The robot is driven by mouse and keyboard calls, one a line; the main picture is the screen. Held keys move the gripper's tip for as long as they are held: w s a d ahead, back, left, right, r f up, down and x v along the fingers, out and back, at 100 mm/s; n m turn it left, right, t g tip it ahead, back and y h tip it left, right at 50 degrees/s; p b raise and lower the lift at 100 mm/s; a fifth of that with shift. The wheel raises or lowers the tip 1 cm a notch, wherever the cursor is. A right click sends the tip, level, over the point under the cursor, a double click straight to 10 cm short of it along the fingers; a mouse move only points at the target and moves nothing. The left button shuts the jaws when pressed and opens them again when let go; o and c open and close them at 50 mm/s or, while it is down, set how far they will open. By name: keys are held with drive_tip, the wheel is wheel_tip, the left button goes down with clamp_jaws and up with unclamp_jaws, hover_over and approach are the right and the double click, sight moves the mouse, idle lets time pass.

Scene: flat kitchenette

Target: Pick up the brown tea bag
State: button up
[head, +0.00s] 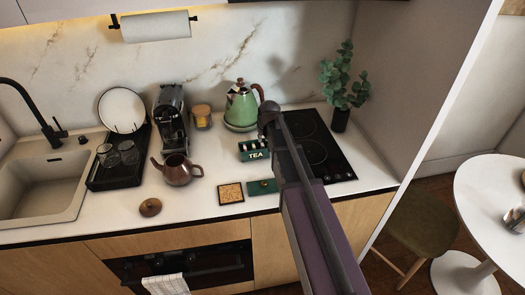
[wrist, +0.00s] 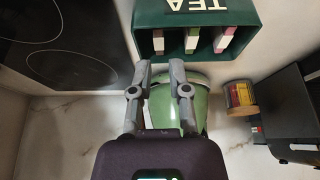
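The dark green tea box (head: 250,157), marked TEA, stands on the counter; it also fills the top of the wrist view (wrist: 275,25). Three tea bags show in its open compartments: a pink one (wrist: 224,38), a green one (wrist: 191,40), and a pale-edged one (wrist: 158,42), which looks like the brown bag, though its colour is hard to tell. My gripper (wrist: 160,66) is open and empty, its fingertips apart just short of that last bag. In the head view my arm hides part of the box's right side and most of the gripper.
A green kettle (head: 241,106) stands behind the box, and the black hob (head: 325,157) lies to the right. A green lid (head: 262,187), a cork coaster (head: 231,194) and a brown teapot (head: 177,171) are near. The coffee machine (head: 171,115) stands further left.

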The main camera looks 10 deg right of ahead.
drive_tip(key=shift+b+x, duration=1.85)
drive_tip(key=shift+x, duration=0.4)
drive_tip(key=shift+s+d, duration=0.1)
clamp_jaws()
